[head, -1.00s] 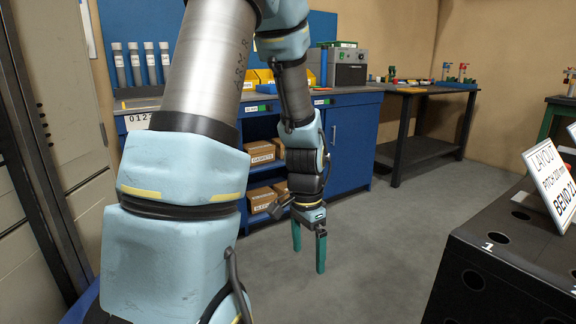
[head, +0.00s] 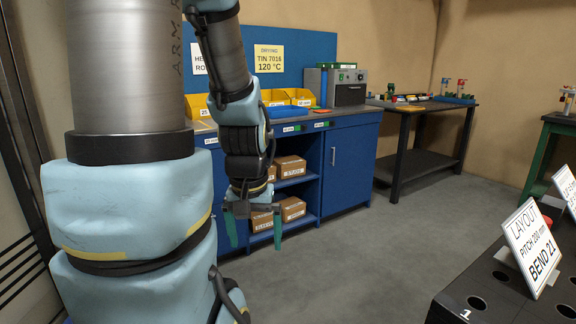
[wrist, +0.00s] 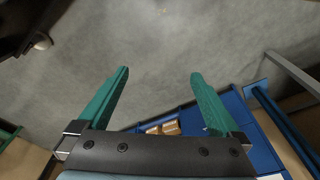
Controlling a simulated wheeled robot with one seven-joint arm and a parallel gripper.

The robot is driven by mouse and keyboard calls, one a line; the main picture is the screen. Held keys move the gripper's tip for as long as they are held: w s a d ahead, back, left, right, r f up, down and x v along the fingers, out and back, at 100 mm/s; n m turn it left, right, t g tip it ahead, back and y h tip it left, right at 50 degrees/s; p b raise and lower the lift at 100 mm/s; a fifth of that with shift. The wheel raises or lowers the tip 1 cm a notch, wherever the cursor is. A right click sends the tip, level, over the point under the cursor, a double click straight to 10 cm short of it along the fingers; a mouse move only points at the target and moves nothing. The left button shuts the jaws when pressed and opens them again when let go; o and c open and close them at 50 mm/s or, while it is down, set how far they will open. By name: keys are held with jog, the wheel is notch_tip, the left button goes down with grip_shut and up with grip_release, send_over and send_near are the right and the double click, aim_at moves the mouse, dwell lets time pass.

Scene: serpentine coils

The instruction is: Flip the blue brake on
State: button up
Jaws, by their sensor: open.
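My gripper (head: 254,238) hangs pointing down in front of the blue cabinet, its two green fingers apart with nothing between them. In the wrist view the open fingers (wrist: 160,78) are over bare grey floor. I cannot make out a blue brake in either view. Small red, green, yellow and blue items (head: 462,90) stand on the far dark bench (head: 420,106), too small to identify. My gripper is well away from them.
The blue cabinet (head: 350,165) holds cardboard boxes (head: 290,168), yellow bins (head: 300,97) and a grey oven (head: 345,86). A black perforated table (head: 455,300) with a layout sign (head: 530,245) is at the lower right. Grey floor (head: 370,250) between is clear.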

notch_tip(320, 180, up, 6)
jog(key=p, duration=0.4)
